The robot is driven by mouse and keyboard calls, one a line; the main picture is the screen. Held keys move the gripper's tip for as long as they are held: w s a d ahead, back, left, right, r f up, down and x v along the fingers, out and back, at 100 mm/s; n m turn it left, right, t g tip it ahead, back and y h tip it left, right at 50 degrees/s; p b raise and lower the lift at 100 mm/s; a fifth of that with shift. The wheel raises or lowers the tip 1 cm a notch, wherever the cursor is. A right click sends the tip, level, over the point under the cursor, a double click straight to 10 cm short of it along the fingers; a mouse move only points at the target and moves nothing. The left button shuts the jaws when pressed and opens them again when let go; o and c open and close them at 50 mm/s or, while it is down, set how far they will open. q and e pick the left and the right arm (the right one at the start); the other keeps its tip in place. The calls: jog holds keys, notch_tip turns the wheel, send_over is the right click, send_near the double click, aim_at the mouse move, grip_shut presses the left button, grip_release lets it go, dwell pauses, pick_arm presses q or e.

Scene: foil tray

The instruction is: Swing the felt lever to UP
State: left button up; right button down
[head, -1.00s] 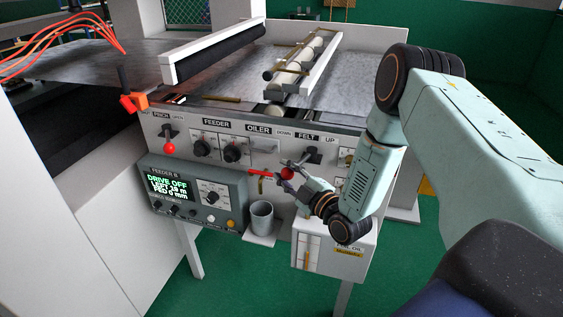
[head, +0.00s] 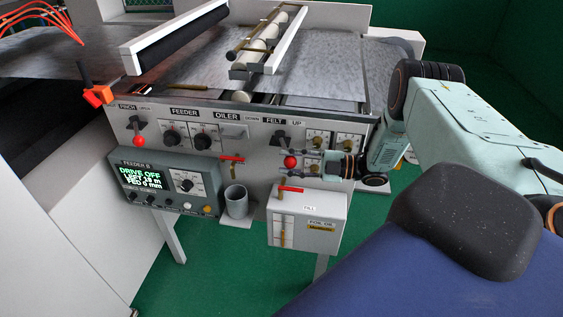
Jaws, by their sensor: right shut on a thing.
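The felt lever (head: 279,138) is on the feeder's front panel, under the FELT label between DOWN and UP. Its dark arm hangs from the pivot, tilted down and a little to the right, towards the UP side. Its red ball knob (head: 290,161) is at the arm's lower end. My right gripper (head: 293,161) reaches in from the right and is shut on the knob, one finger above and one below. The gripper hides part of the panel right of the knob. My left gripper is not in view.
A pinch lever with a red knob (head: 139,141) is at the panel's left. A control box (head: 165,185), a grey cup (head: 237,203), red-handled valves (head: 291,189) and a white oil box (head: 306,217) sit below. Brass-coloured fittings (head: 317,143) are close above the gripper.

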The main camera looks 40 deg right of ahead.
jog(key=d, duration=0.2)
jog(key=s+d, duration=0.1)
jog(key=shift+d, duration=0.4)
jog(key=c, duration=1)
grip_release()
jog(key=shift+a, duration=0.25)
jog(key=shift+o, duration=0.2)
jog(key=shift+d, duration=0.1)
jog(key=shift+s+d+f, duration=0.1)
jog(key=v, duration=1.1)
jog(key=shift+s+d, duration=0.15)
jog(key=shift+s, duration=0.15)
jog(key=shift+s, duration=0.1)
